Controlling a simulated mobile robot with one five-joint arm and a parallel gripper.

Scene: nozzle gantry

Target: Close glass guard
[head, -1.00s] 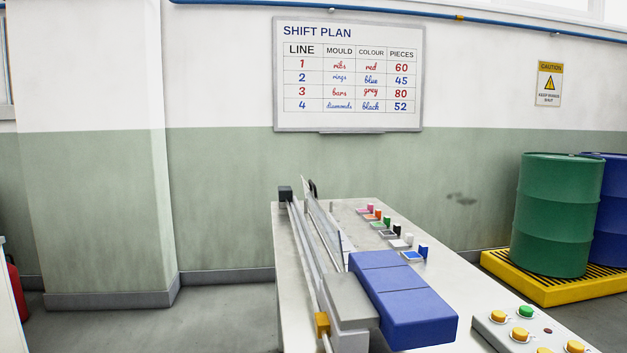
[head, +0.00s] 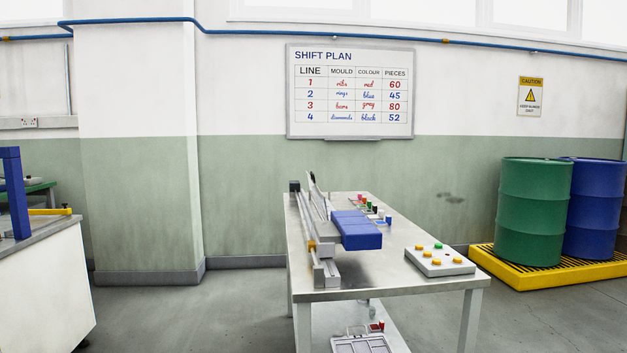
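The glass guard (head: 319,202) is a thin, pale see-through panel standing up along the gantry on the steel table (head: 405,281). It is seen nearly edge-on and leans slightly, with a small dark part, perhaps a handle, near its far top end. I cannot tell its exact angle. The gantry's long grey rail (head: 303,220) runs along the table's left side. A blue segmented block (head: 358,233) sits just right of the guard and hides part of its near end. My gripper is not in view.
A control box (head: 440,262) with yellow and green buttons lies on the table's right front. Small coloured items line the table's far right. A lower shelf holds a tray (head: 362,345). Drums on a yellow pallet (head: 545,272) stand right; a white cabinet (head: 45,290) stands left. Floor between is clear.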

